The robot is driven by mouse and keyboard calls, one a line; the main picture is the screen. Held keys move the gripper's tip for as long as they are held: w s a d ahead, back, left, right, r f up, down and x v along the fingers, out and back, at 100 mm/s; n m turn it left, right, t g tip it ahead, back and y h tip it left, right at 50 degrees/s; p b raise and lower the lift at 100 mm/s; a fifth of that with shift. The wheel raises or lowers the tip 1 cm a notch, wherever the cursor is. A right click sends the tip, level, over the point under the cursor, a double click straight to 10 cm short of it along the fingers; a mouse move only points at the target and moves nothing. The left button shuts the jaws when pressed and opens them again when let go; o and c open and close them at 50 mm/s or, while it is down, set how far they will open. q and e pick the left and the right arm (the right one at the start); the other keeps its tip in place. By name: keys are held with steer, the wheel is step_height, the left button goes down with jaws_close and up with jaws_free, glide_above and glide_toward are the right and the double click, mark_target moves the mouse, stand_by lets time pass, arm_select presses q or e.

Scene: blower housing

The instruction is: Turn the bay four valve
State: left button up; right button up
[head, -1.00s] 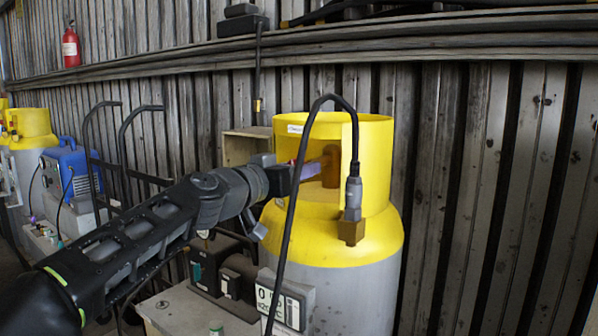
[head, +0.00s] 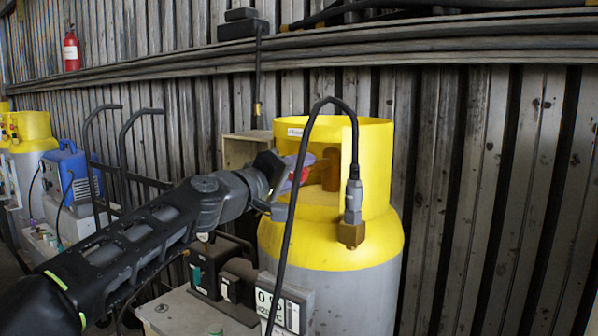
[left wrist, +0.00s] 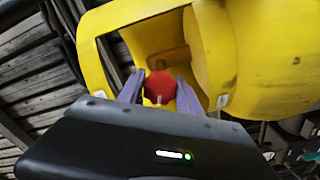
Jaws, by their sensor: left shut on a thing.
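A grey gas cylinder with a yellow collar (head: 372,160) stands in front of me. Its red valve knob (head: 305,175) shows in the opening of the collar, partly covered by my gripper. My left gripper (head: 297,174) reaches in from the left and is shut on the knob. In the left wrist view the red knob (left wrist: 160,86) sits between the two purple fingers (left wrist: 159,92), with the yellow collar (left wrist: 110,18) around and behind it. A brass-coloured valve body (head: 332,168) is behind the knob. My right gripper is not in view.
A black hose (head: 292,200) loops in front of the cylinder to a grey connector (head: 353,195). A box with a display (head: 284,306) stands low in front. A hand truck (head: 126,150), blue machine (head: 70,175) and another yellow-topped cylinder (head: 32,128) are left. A ribbed wall is behind.

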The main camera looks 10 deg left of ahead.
arm_select(q)
steer(key=n, duration=0.4)
steer(key=shift+n+p, duration=0.3)
steer(key=shift+n, duration=1.4)
steer(key=o, duration=1.4)
steer(key=shift+c, duration=0.2)
steer(key=b+v, duration=0.1)
steer(key=v, duration=0.6)
steer(key=shift+s+b, duration=0.3)
steer(key=shift+s, duration=0.05)
